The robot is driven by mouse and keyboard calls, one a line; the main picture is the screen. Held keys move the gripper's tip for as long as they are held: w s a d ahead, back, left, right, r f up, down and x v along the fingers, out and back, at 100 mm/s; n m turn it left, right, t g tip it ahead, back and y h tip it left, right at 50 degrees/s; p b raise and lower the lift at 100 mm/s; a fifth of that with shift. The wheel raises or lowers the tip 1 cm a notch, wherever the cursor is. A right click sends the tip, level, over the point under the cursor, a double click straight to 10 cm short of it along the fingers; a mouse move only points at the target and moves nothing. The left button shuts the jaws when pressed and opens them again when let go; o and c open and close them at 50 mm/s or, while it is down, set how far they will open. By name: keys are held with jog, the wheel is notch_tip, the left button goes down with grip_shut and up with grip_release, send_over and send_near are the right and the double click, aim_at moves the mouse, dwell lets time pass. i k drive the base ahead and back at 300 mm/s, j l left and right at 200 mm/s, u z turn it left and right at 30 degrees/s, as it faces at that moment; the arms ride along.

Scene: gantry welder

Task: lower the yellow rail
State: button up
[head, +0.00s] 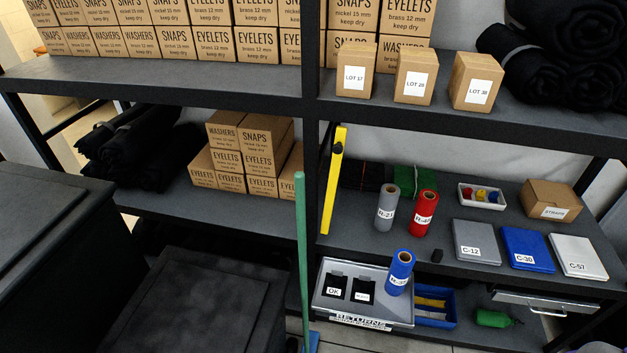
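The yellow rail (332,185) is a long flat yellow bar. It stands nearly upright at the left end of the right-hand middle shelf, close to the black shelf post, leaning slightly with its top to the right. My gripper is not in view.
A green pole (302,250) stands upright in front of the shelving, left of the rail. Rolls, including a grey roll (386,208), stand right of it. A grey returns tray (330,308) is below. Dark cases (200,300) fill the lower left.

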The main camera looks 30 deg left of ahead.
aim_at(341, 131)
jog(key=u, duration=1.25)
jog(key=i+j, duration=0.15)
jog(key=i, duration=0.6)
